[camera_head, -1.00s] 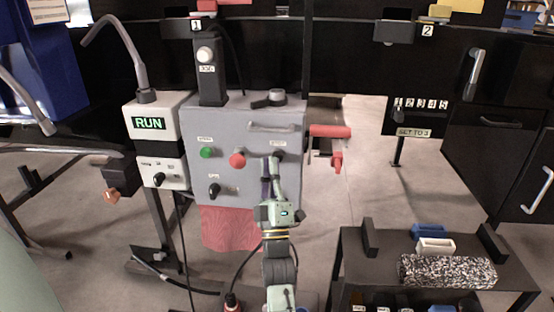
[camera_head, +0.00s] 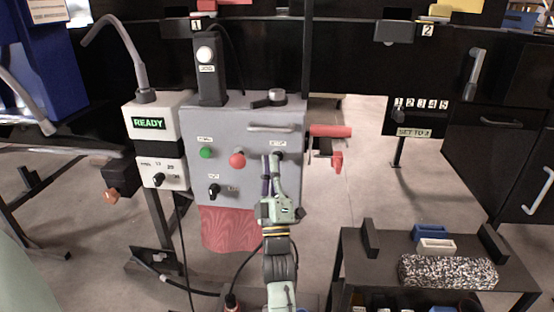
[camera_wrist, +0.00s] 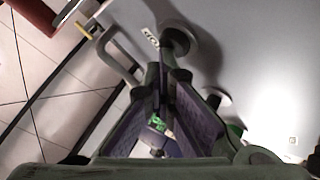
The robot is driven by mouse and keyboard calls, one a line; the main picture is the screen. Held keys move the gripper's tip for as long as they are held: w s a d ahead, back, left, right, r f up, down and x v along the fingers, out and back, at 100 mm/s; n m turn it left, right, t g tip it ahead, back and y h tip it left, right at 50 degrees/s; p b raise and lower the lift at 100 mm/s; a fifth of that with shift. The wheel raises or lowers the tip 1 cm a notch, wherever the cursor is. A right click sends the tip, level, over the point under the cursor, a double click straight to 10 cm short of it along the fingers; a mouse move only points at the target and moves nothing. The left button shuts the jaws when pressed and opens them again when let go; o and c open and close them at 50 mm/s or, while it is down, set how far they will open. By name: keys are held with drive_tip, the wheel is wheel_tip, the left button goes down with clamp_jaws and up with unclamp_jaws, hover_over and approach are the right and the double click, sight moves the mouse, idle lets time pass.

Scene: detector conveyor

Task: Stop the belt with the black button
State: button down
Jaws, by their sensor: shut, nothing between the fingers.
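The black button (camera_head: 279,155) is at the right of the grey control panel (camera_head: 230,125). In the wrist view it shows as a dark round cap (camera_wrist: 180,38) beside a small white label. My gripper (camera_head: 271,160) is shut and empty, with its fingertips at the panel just by the black button. I cannot tell whether they touch it. A red button (camera_head: 237,160) and a green button (camera_head: 206,153) sit to its left. The display (camera_head: 149,123) on the box left of the panel reads READY in green.
A grey handle (camera_head: 271,128) sticks out above the buttons, and a black knob (camera_head: 214,190) sits below them. A red clamp-like part (camera_head: 330,131) is right of the panel. A black table (camera_head: 370,280) with blocks stands at lower right.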

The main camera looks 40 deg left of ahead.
drive_tip(key=shift+d, duration=0.1)
drive_tip(key=shift+s+d, duration=0.45)
drive_tip(key=shift+s, duration=0.3)
drive_tip(key=shift+s+d+p, duration=0.4)
drive_tip(key=shift+s+d, duration=0.05)
drive_tip(key=shift+s, duration=0.25)
drive_tip(key=shift+s+d+p, duration=0.4)
drive_tip(key=shift+s, duration=0.35)
drive_tip(key=shift+s+d+p, duration=0.4)
drive_tip(key=shift+s+d, duration=0.05)
drive_tip(key=shift+s, duration=0.25)
